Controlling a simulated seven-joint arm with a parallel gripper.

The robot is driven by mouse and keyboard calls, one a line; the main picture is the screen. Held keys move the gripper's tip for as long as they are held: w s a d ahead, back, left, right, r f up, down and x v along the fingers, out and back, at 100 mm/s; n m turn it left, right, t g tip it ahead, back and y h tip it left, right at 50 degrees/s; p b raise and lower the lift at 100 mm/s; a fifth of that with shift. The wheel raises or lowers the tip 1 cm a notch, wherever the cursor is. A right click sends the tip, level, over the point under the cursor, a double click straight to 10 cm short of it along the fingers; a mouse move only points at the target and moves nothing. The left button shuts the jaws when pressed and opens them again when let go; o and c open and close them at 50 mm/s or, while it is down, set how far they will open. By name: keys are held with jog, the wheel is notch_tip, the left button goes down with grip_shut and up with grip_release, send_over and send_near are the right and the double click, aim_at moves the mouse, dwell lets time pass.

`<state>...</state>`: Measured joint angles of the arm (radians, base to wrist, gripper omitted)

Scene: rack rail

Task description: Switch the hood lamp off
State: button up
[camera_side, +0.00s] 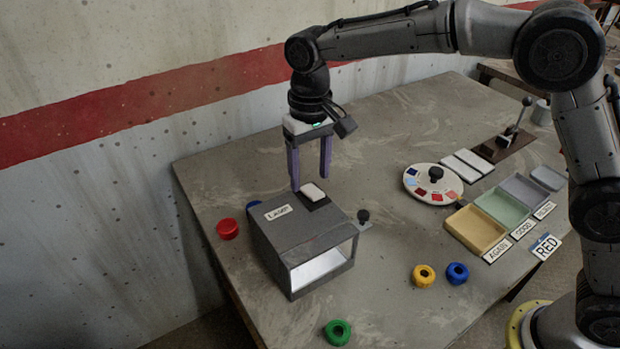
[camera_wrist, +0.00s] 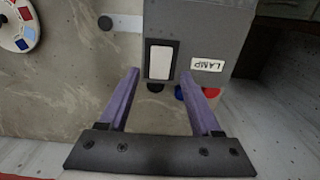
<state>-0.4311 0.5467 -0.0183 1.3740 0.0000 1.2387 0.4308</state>
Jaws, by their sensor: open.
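The grey hood (camera_side: 312,232) stands on the table with a "LAMP" label (camera_side: 278,212) on top. Its open front looks brightly lit inside. A white rocker switch (camera_side: 313,192) in a dark frame sits on the hood's top near the back edge. The switch also shows in the wrist view (camera_wrist: 160,62), beside the label (camera_wrist: 207,65). My gripper (camera_side: 310,182) is open and empty, pointing down just above and behind the switch. In the wrist view my gripper's purple fingers (camera_wrist: 162,72) are spread wide, with the switch beyond and between their tips.
A red ring (camera_side: 228,229) and a partly hidden blue one (camera_side: 254,204) lie left of the hood. Green (camera_side: 337,332), yellow (camera_side: 423,276) and blue (camera_side: 457,273) rings lie in front. A dial (camera_side: 433,184), trays (camera_side: 475,229) and a lever (camera_side: 519,118) stand to the right.

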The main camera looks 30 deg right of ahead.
jog(key=shift+f, duration=1.1)
grip_shut()
